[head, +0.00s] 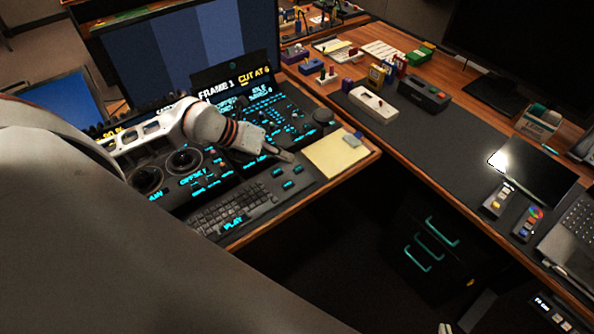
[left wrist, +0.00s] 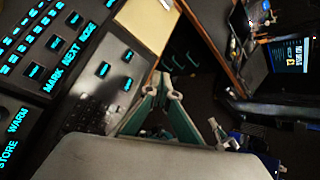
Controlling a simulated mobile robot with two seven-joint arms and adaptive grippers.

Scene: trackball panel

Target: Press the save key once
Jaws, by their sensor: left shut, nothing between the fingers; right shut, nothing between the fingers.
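The control panel (head: 228,125) is dark with cyan-lit keys and labels; no label that I can read says save. A small group of cyan-lit keys (head: 288,184) sits right of the keyboard. These keys (left wrist: 103,69) also show in the left wrist view, left of the fingers. My left gripper (head: 286,156) is shut and empty, over the panel's right part near the yellow pad. Its fingers show in the left wrist view (left wrist: 163,84), close together beside the panel's edge. I cannot tell whether they touch anything. My right gripper is not in view.
A keyboard (head: 232,208) lies at the panel's front. A yellow pad (head: 336,153) lies right of the panel, near the desk edge. A monitor (head: 190,50) stands behind. A side desk (head: 440,128) at right holds devices; dark drawers with teal handles (head: 422,252) are below.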

